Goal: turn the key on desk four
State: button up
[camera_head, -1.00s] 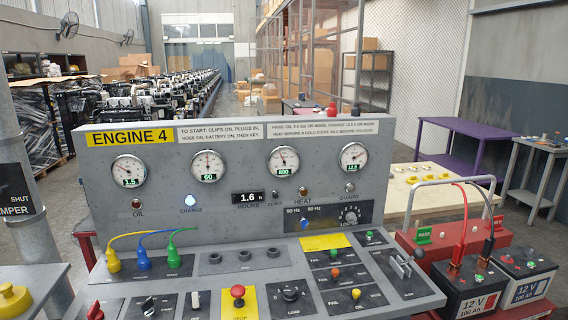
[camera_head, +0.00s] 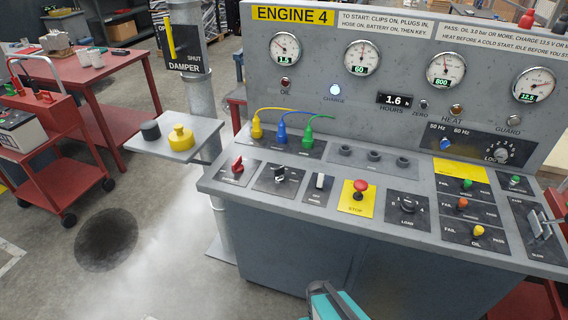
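The desk marked ENGINE 4 (camera_head: 292,15) fills the middle and right of the view. On its sloping front, left to right, are a red rotary handle (camera_head: 237,164), a dark switch with a pale upright piece (camera_head: 279,174) that looks like the key, and a white rocker (camera_head: 320,181). The small lettering by them is too fine to read, and I cannot tell the key's exact position. The charge lamp (camera_head: 335,90) is lit. A teal and dark part, likely of my arm, shows at the bottom edge; no gripper fingers are visible.
A red stop button (camera_head: 360,188) on a yellow plate sits right of the rocker. Yellow, blue and green plugs (camera_head: 282,132) are seated behind. A side shelf (camera_head: 185,137) with yellow and black caps juts out left. A red trolley (camera_head: 50,150) stands far left; floor between is open.

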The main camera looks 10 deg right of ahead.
aim_at(279, 172)
jog(key=u, duration=1.1)
jog(key=k, duration=0.35)
jog(key=z, duration=0.8)
